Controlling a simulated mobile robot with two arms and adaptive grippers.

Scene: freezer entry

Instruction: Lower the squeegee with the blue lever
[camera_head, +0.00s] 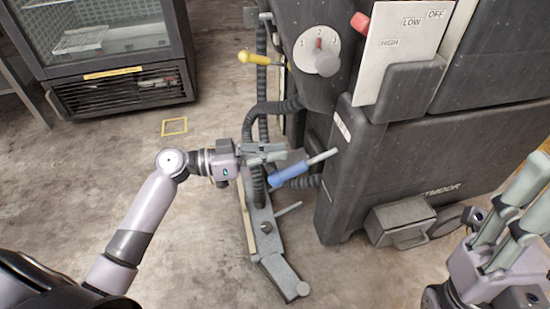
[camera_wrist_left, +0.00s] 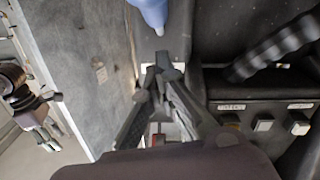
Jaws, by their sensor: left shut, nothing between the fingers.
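The blue lever (camera_head: 290,173) sticks out at the back of the dark floor machine, its blue grip sloping up to the right along a grey rod. My left gripper (camera_head: 278,153) is shut and empty just above and left of the blue grip. In the left wrist view the blue lever (camera_wrist_left: 152,10) shows at the top edge, beyond my closed fingertips (camera_wrist_left: 160,72), with a small gap in the picture. A long grey assembly (camera_head: 275,262) low behind the machine looks like the squeegee; its height above the floor is unclear. My right gripper (camera_head: 510,205) is open at the right edge.
The machine body (camera_head: 375,185) fills the right side. Black ribbed hoses (camera_head: 258,125) hang close to my left gripper. A yellow-handled lever (camera_head: 255,58) and numbered dial (camera_head: 317,50) are above. A glass-door cooler (camera_head: 105,50) stands back left. The floor at left is clear.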

